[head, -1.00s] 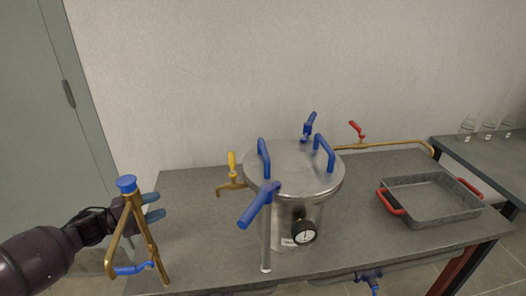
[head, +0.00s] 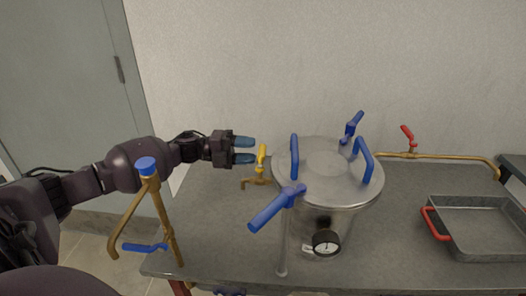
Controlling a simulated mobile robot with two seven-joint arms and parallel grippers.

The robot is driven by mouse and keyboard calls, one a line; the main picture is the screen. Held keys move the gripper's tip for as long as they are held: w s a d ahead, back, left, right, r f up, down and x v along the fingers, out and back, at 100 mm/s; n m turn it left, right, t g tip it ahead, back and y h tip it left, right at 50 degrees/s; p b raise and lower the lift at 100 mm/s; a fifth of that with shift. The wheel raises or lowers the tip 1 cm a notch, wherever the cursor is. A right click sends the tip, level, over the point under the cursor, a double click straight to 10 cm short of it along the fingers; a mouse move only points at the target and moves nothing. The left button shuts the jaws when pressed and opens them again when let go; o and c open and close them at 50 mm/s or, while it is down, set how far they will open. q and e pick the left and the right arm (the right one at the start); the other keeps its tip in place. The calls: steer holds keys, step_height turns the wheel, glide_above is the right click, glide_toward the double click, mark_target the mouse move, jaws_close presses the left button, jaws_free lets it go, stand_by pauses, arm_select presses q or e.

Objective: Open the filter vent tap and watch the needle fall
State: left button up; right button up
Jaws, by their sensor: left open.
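The steel filter vessel (head: 312,205) stands on the grey bench with two blue lid handles. A small brass tap with a yellow lever (head: 262,158) sticks out from its left side, lever upright. The round pressure gauge (head: 326,243) is on the vessel's front; its needle is too small to read. A blue-levered valve (head: 352,128) is at the back of the lid, and a long blue lever (head: 275,212) is at the front left. My left gripper (head: 245,150) is open and empty, fingers pointing right, just left of the yellow lever. My right gripper is not in view.
A brass stand pipe with a blue cap (head: 147,166) and blue lever rises at the bench's left end, near my left arm. A grey tray with red handles (head: 480,228) is at right. A brass pipe with a red tap (head: 408,140) runs along the back wall.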

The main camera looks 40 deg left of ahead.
mark_target(262, 149)
arm_select(q)
steer(key=shift+x, duration=2.05)
jaws_close()
